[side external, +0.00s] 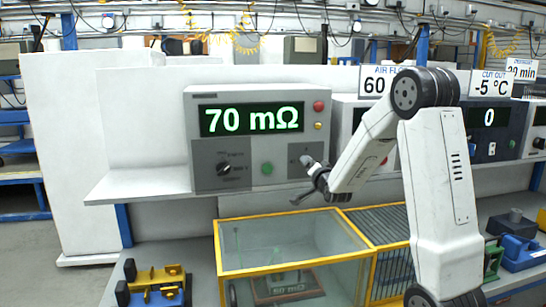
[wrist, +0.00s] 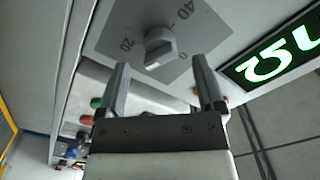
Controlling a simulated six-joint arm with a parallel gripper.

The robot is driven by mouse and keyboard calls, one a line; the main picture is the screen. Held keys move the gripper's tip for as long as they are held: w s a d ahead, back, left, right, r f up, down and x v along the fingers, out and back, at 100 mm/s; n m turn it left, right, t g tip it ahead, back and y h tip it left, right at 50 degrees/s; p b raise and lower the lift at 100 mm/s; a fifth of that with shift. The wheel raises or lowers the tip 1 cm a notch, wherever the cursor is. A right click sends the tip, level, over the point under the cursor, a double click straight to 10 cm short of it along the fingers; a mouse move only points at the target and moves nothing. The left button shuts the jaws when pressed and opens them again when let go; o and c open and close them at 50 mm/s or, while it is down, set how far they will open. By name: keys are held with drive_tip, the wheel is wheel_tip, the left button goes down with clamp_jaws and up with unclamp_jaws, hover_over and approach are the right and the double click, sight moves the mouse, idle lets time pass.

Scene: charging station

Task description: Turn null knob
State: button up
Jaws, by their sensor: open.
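A grey instrument (side external: 255,97) on the shelf shows 70 mΩ on its green display (side external: 250,119); part of that display also appears in the wrist view (wrist: 284,52). A light grey knob (wrist: 160,45) with a raised grip bar sits on a dark grey square panel marked 20 and 40. No "null" label is readable. My gripper (side external: 300,180) is at the instrument's right panel (side external: 293,152) and hides much of it. In the wrist view my gripper (wrist: 160,62) is open, its fingers on either side below the knob, with no contact visible.
A black dial (side external: 223,168) and a green button (side external: 267,169) are left of my gripper. A red button (side external: 318,106) is above. A yellow-framed glass case (side external: 290,240) stands below the shelf, and another unit (side external: 345,115) stands close to the right.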

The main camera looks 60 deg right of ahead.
drive_tip(key=shift+v, duration=2.3)
drive_tip(key=shift+n, duration=0.3)
drive_tip(key=n, duration=0.9)
drive_tip(key=shift+d+r+n, duration=0.15)
drive_tip(key=shift+r+n, duration=0.1)
drive_tip(key=shift+n, duration=0.15)
drive_tip(key=shift+d, duration=0.1)
drive_tip(key=shift+x, duration=3.8)
